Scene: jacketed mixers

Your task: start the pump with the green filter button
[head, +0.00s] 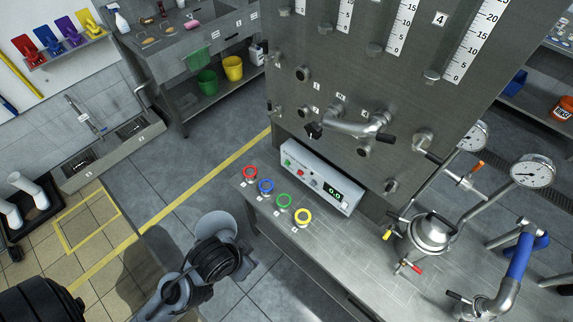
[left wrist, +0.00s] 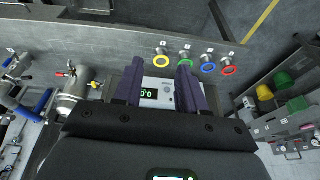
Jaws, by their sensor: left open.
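A white control box (head: 320,178) sits on the steel bench in the head view, with a lit display (head: 332,191) reading 0.0. Its green button (head: 288,162) is at the left end of the panel, beside a red button (head: 300,171) and a knob. In the left wrist view the box (left wrist: 157,100) shows between the two dark purple fingers of my left gripper (left wrist: 160,63). They are apart with nothing between them. The green button cannot be made out there. The left gripper's fingers do not show clearly in the head view. My right gripper is not in view.
Red (head: 250,172), blue (head: 266,186), green (head: 284,200) and yellow (head: 303,217) rings line the bench's front edge. The steel panel (head: 360,80) with valves and gauges rises behind the box. A steel vessel (head: 430,232) stands to the right. The bench between is clear.

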